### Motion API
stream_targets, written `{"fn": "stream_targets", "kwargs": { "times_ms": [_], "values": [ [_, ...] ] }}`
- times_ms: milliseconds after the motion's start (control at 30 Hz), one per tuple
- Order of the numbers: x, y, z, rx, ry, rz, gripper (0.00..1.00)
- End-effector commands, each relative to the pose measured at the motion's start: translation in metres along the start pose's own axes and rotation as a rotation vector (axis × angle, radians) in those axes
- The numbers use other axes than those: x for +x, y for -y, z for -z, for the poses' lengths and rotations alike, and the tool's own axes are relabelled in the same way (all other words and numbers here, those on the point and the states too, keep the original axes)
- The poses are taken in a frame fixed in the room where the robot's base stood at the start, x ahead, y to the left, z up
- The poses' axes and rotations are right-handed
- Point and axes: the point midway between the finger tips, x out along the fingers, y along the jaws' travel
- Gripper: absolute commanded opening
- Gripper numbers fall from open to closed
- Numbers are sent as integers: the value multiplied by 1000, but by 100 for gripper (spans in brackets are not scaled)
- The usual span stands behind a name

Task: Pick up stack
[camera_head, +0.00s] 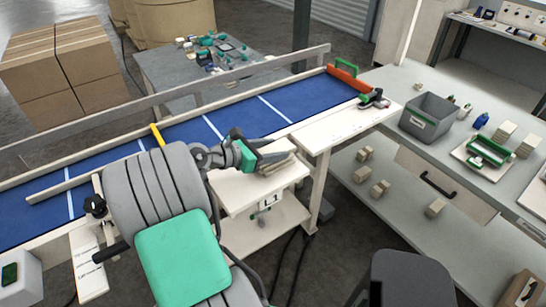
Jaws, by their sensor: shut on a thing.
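My gripper (268,157) is at the middle of the camera_head view, over a small white side table (240,194) beside the blue conveyor. It is shut on a small kraft-coloured stack (280,165). The stack is partly hidden behind the fingers. I cannot tell whether the stack touches the table top or is lifted just above it. My arm comes up from the bottom of the view and hides part of the table and the belt.
The blue conveyor belt (245,112) runs behind the side table, with raised rails. A grey bin (428,117) and a green-handled fixture (484,153) stand on the right bench. Several small stacks lie on the shelf below. Large cartons (60,65) stand at upper left.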

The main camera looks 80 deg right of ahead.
Motion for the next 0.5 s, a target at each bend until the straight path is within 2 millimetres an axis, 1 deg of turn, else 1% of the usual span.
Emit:
{"fn": "stream_targets", "kwargs": {
  "times_ms": [33, 267, 500],
  "values": [
    [0, 0, 0, 0, 0, 0, 24],
    [0, 0, 0, 0, 0, 0, 5],
    [-1, 0, -2, 2, 0, 0, 5]
  ]
}}
